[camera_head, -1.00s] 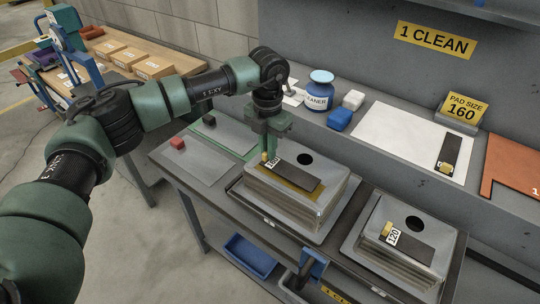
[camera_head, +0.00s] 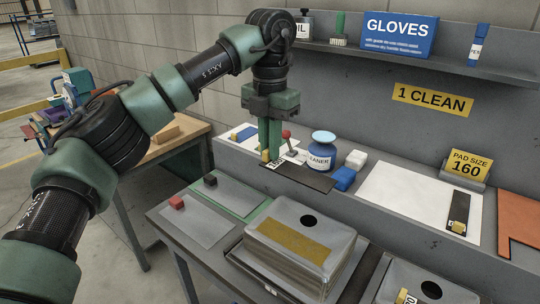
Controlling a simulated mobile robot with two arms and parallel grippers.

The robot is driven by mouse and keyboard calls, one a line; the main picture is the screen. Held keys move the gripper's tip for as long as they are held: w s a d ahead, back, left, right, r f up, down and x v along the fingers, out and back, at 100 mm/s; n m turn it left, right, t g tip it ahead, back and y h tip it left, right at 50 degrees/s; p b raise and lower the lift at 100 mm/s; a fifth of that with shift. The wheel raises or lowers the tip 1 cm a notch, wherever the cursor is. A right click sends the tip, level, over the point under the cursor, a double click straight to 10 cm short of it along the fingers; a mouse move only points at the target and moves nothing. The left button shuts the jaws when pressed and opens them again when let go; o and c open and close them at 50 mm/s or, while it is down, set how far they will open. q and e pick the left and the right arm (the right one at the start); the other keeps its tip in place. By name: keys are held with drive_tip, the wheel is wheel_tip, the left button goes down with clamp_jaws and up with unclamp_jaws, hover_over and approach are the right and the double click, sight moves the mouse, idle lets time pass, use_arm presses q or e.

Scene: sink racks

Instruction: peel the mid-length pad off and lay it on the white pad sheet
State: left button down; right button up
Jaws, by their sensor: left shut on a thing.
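My left gripper (camera_head: 269,155) is shut on the yellow-tabbed end of a dark pad (camera_head: 307,177) with a small white label. The pad is held in the air, roughly level, above and behind the left grey block (camera_head: 274,225). That block's top shows a bare yellow-brown strip (camera_head: 292,240) and a round black hole. The white pad sheet (camera_head: 395,195) lies on the back ledge to the right. A shorter dark pad (camera_head: 459,208) with a yellow tab lies at its right end. My right gripper is not in view.
A yellow "PAD SIZE 160" sign (camera_head: 466,166) stands behind the sheet. Most of the sheet is clear.

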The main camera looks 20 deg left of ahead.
use_arm(q)
drive_tip(key=shift+r, duration=0.1)
drive_tip(key=shift+r+p, duration=2.95)
drive_tip(key=shift+p, duration=0.05)
drive_tip(key=shift+f, duration=0.1)
